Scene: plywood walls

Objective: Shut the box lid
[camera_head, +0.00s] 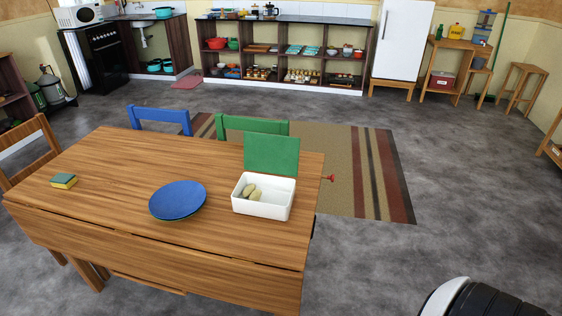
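A white box (262,208) stands on the right part of the wooden table. Its green lid (271,155) is raised, standing up at the box's back edge. Some pale, rounded items (252,192) lie inside the box. Neither of my grippers can be made out in the head view. A white and black rounded part at the bottom right edge seems to be a piece of my own arm, apart from the table and box.
On the wooden table (105,165), a blue plate (177,199) lies left of the box and a sponge (64,181) lies farther left. Blue (160,118) and green (252,124) chairs stand behind. The floor right of the table is clear, partly covered by a striped rug (340,170).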

